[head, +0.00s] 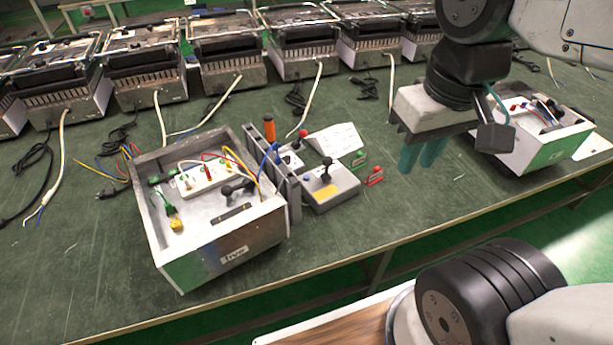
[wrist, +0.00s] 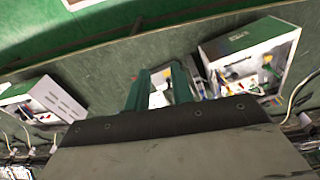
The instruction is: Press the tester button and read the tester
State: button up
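The likely tester is a small grey box (head: 330,190) with a yellow patch and a black lever on top, near the middle of the bench in the head view. A small blue button (head: 306,179) sits at its left rear corner. The tester's reading is too small to tell. My gripper (head: 420,156) hangs above the bench to the right of the grey box, apart from it, its teal fingers pointing down. In the wrist view my gripper (wrist: 158,86) has its fingers apart with nothing held; small items on the bench show between and beyond them.
An open metal box labelled "live" (head: 215,248) with wires and a terminal block stands left of the tester. A white sloped card (head: 335,140), a red tag (head: 374,176) and an orange-handled tool (head: 269,131) are close by. Another open box (head: 550,145) stands right; several heaters line the back.

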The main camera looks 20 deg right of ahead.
grip_shut()
dwell(1.5)
